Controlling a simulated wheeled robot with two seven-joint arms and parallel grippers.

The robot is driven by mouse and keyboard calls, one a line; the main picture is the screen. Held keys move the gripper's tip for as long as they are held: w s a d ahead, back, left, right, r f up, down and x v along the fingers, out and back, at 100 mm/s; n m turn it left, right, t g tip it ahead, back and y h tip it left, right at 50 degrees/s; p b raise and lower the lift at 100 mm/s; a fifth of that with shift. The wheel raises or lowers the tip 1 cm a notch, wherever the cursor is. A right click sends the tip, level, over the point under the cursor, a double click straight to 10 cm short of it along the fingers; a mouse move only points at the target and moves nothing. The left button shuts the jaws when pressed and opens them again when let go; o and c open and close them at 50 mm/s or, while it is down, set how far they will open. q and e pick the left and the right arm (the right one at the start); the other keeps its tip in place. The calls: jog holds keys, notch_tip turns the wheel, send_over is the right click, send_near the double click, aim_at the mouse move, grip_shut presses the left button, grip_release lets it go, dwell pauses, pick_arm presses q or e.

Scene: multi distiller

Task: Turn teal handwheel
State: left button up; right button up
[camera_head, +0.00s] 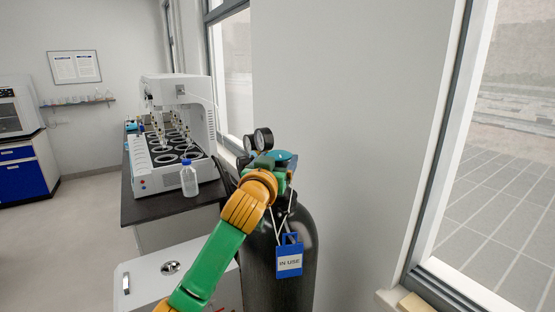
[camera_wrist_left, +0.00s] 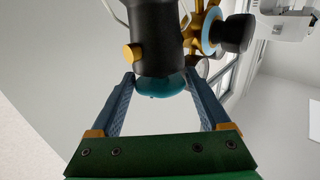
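The teal handwheel (camera_head: 284,158) sits on top of the dark gas cylinder (camera_head: 300,225), partly hidden by my left gripper in the head view. In the left wrist view the teal handwheel (camera_wrist_left: 163,86) lies between the tips of my left gripper (camera_wrist_left: 160,78). The two blue fingers are wide apart, one on each side of the wheel, close to its edges. I cannot tell whether either finger touches it. A black body with a yellow knob (camera_wrist_left: 132,54) lies beyond the wheel. My right gripper is not in view.
Two round gauges (camera_head: 257,139) stand beside the handwheel. A blue "IN USE" tag (camera_head: 289,262) hangs on the cylinder. A bench with a white distiller (camera_head: 178,120) and a blue-capped bottle (camera_head: 189,180) stands to the left. A wall and window are to the right.

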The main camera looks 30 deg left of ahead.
pick_arm(q)
jog(key=c, duration=0.7)
jog(key=n+y, duration=0.1)
jog(key=y, duration=0.1)
jog(key=n+g+y+b, duration=0.1)
jog(key=y, duration=0.1)
jog(key=shift+w+d+f+n+g, duration=0.1)
jog(key=shift+d+n+g, duration=0.2)
jog(key=shift+d+n, duration=0.1)
jog(key=shift+n+g+y, duration=0.8)
jog(key=shift+n+y, duration=0.2)
jog(key=shift+y, duration=0.3)
jog(key=shift+a, duration=0.1)
jog(key=o, duration=1.2)
jog(key=shift+w, duration=0.1)
jog(key=s+d+b, duration=0.2)
jog(key=b, duration=0.1)
jog(key=shift+s+f, duration=0.1)
jog(key=shift+f, duration=0.25)
jog(key=b+v, duration=0.1)
jog(key=v, duration=0.3)
jog(key=shift+s+r+b, duration=0.1)
jog(key=shift+r+b, duration=0.3)
